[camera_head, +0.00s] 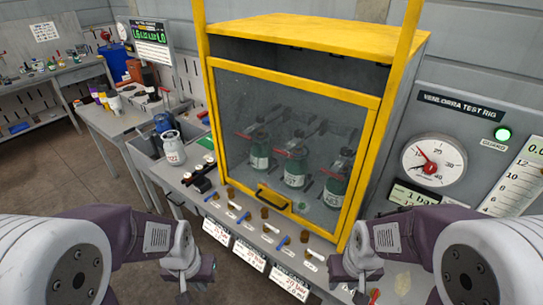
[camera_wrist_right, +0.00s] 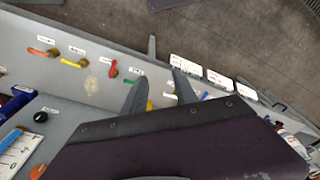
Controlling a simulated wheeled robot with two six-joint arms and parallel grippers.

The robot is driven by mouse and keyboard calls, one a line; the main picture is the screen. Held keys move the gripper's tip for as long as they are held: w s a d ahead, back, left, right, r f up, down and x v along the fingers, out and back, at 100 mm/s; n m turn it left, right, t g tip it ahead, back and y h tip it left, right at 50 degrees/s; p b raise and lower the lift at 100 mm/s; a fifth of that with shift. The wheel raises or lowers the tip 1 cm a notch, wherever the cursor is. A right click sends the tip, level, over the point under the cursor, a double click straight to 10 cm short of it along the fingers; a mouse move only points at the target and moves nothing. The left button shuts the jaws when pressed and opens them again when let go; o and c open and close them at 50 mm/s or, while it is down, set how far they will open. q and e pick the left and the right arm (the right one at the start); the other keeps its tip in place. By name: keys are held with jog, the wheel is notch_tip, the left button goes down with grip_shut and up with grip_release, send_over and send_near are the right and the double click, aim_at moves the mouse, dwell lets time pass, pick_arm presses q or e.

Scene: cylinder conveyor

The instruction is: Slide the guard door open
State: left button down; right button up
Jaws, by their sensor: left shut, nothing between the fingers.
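The guard door (camera_head: 290,85) is a clear panel in a yellow frame on the front of a yellow-topped cabinet (camera_head: 330,32). It is down, covering most of the cabinet front. Its black handle (camera_head: 273,198) sits low on the frame. Several green cylinders (camera_head: 294,168) with red parts stand behind the panel. My left gripper (camera_head: 186,291) is shut and empty, in front of the bench and left of the handle. My right gripper (camera_head: 360,293) is open and empty, low and right of the handle. Its separated fingers also show in the right wrist view (camera_wrist_right: 160,92). Neither gripper touches the door.
A row of valves and levers (camera_head: 249,215) lines the bench front below the door, above white labels (camera_head: 250,255). A test rig panel with a gauge (camera_head: 433,164) stands at right. A pale cylinder (camera_head: 173,148) stands in a grey tray at left.

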aim_at(268, 202)
jog(key=w+a+r+n+t+y+b, duration=0.1)
jog(key=w+r+n+t+b, duration=0.2)
jog(key=w, duration=0.5)
jog(key=w+a+r+n+t+b, duration=0.15)
jog(key=w+n+t, duration=0.25)
jog(key=w, duration=0.5)
jog(key=w+a+r+n+t+y+b, duration=0.1)
jog(key=w+a+r+n+t+b, duration=0.2)
jog(key=w, duration=0.5)
jog(key=w+a+f+n+t+y+b, duration=0.3)
jog(key=w+a+n+y+b, duration=0.1)
jog(key=w+n+b, duration=0.2)
jog(key=w+a+f+n+g+y+b, duration=0.1)
jog(key=w+a+f+y+b, duration=0.15)
jog(key=f+b, duration=0.6)
jog(key=w+a+f+n+g+y+b, duration=0.1)
jog(key=a+f+n+b, duration=0.3)
jog(key=f, duration=0.7)
jog(key=w+a, duration=0.1)
jog(key=w, duration=0.1)
jog(key=w+a+f+m, duration=0.1)
jog(key=w, duration=0.1)
jog(key=w+a+m, duration=0.1)
jog(key=w, duration=0.1)
jog(key=shift+w+a+f+h+b, duration=0.25)
jog(key=shift+w+b, duration=0.1)
grip_shut()
